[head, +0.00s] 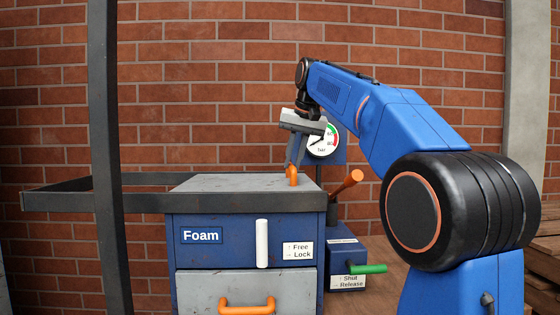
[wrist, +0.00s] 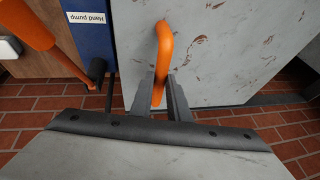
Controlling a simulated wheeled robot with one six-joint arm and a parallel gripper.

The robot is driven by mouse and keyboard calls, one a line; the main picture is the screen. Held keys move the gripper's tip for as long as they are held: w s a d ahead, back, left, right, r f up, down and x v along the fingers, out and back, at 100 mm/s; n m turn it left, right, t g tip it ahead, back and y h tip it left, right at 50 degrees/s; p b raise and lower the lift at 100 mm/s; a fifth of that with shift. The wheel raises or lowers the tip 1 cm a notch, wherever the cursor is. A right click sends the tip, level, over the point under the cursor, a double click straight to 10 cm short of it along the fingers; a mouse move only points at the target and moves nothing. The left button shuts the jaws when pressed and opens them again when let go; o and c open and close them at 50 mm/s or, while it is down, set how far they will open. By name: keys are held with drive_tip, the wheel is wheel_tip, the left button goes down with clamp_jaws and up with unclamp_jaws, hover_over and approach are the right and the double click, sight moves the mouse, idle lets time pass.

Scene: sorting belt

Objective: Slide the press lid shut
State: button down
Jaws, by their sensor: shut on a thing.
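The press is a blue box (head: 190,262) labelled Foam. Its flat grey lid (head: 235,184) lies over the top of the box, and its scuffed surface also shows in the wrist view (wrist: 225,50). An orange lid handle (head: 292,178) stands near the lid's right end. My gripper (head: 293,163) points down at it from above. In the wrist view my gripper's fingers (wrist: 160,98) are shut on the orange handle (wrist: 164,45), one on each side. I see no opening into the box beside the lid.
Empty dark rails (head: 60,201) run out left of the box. A white lever (head: 262,244) is on the front by a Free/Lock label, above a drawer with an orange handle (head: 246,308). At right are a hand pump with orange lever (head: 346,183), a gauge (head: 323,140) and a green lever (head: 369,269).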

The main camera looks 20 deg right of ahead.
drive_tip(key=shift+d, duration=0.2)
drive_tip(key=c, duration=1.7)
unclamp_jaws()
drive_tip(key=shift+s+d, duration=0.1)
drive_tip(key=shift+d, duration=0.1)
drive_tip(key=shift+a, duration=0.1)
